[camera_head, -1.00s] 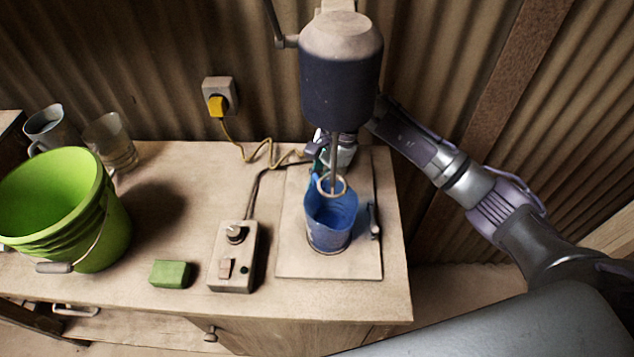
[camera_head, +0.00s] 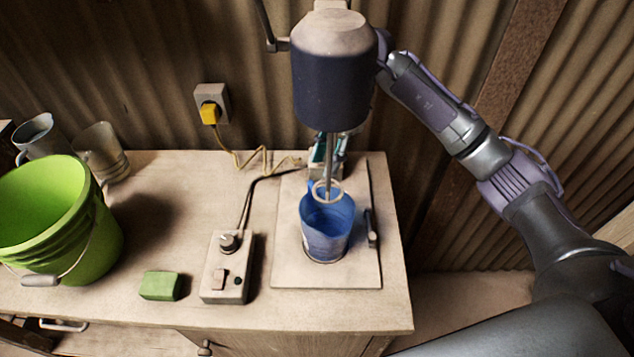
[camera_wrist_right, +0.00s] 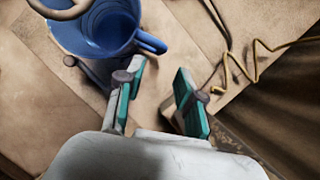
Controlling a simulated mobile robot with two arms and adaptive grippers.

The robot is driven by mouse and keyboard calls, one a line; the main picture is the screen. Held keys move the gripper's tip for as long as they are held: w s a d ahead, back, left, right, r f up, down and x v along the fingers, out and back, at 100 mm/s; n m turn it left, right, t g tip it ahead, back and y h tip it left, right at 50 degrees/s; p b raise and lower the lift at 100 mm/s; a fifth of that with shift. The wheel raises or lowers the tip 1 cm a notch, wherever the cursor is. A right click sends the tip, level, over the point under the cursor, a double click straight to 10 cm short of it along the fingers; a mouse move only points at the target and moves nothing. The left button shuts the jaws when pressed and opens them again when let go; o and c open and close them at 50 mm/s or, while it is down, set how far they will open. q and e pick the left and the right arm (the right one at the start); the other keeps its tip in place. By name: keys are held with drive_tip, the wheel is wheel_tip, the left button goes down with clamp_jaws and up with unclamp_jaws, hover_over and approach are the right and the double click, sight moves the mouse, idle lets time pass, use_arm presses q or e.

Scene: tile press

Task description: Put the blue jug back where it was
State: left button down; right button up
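The blue jug (camera_head: 327,226) stands upright on the mixer's pale base board, under the mixer's shaft and ring. In the right wrist view the jug (camera_wrist_right: 100,28) is at the upper left, with its handle (camera_wrist_right: 150,42) pointing toward my gripper. My right gripper (camera_wrist_right: 162,92) is open and empty, with its teal-padded fingers apart and clear of the handle. In the head view the right gripper (camera_head: 325,150) is behind the jug, partly hidden by the mixer's motor and shaft. My left gripper is not in view.
The mixer's dark motor housing (camera_head: 334,75) hangs above the jug. A control box (camera_head: 227,267), green block (camera_head: 161,286) and green bucket (camera_head: 55,220) stand to the left. A grey jug (camera_head: 42,136) and clear glass (camera_head: 102,152) are at the back left. A yellow cable runs from the wall socket (camera_head: 211,105).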

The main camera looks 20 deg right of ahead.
drive_tip(key=v, duration=0.3)
drive_tip(key=shift+d+r, duration=0.1)
drive_tip(key=shift+r, duration=0.2)
idle(0.3)
